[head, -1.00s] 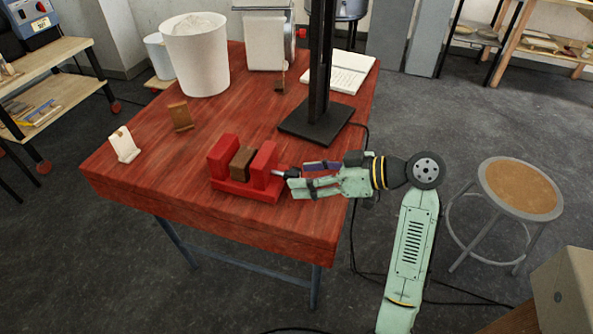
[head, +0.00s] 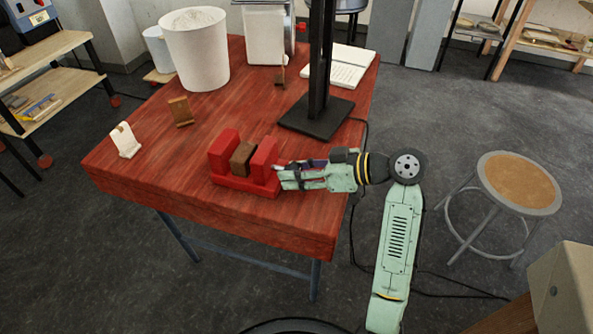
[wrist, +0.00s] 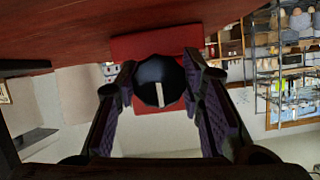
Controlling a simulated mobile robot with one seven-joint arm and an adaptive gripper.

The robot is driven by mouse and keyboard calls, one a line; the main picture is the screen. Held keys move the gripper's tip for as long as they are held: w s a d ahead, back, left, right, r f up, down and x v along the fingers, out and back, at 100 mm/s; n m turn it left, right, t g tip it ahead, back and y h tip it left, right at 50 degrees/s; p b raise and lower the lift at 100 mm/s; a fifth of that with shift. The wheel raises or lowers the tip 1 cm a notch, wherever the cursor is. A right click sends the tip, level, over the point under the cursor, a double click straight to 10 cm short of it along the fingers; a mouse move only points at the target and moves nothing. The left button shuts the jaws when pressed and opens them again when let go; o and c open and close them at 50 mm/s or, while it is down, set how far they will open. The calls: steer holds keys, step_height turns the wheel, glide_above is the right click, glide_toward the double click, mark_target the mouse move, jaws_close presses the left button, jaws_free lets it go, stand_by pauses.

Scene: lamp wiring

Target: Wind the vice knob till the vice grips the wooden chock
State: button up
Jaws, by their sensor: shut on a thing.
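The red vice (head: 224,150) sits near the front right edge of the red table. The wooden chock (head: 242,158), a brown block, stands between its two jaws. I cannot tell whether both jaws touch it. My gripper (head: 284,177) reaches in from the right, level, close against the right jaw; the vice knob is hidden there. In the wrist view, the dark round vice knob (wrist: 153,76) with a white line on its face lies between the two fingers of my gripper (wrist: 157,88), which are shut on it. The red vice shows behind it.
A black post on a square base (head: 316,117) stands on the table just behind my gripper. A white bucket (head: 195,55), a small wooden stand (head: 180,111) and a white holder (head: 125,140) are farther left. A round stool (head: 520,183) stands on the floor at right.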

steer(key=c, duration=0.5)
steer(key=shift+o, duration=0.2)
steer(key=shift+m+g+y, duration=0.3)
steer(key=shift+m+g, duration=0.6)
steer(key=shift+m, duration=0.3)
steer(key=m+g+y, duration=0.1)
steer(key=m, duration=0.2)
steer(key=shift+w+g, duration=0.1)
steer(key=shift+g, duration=0.2)
steer(key=m+g+y, duration=0.1)
steer(key=m, duration=0.2)
steer(key=shift+m+y, duration=0.3)
steer(key=shift+m+g+y, duration=0.5)
steer(key=shift+m+y, duration=0.3)
steer(key=shift+m, duration=1.1)
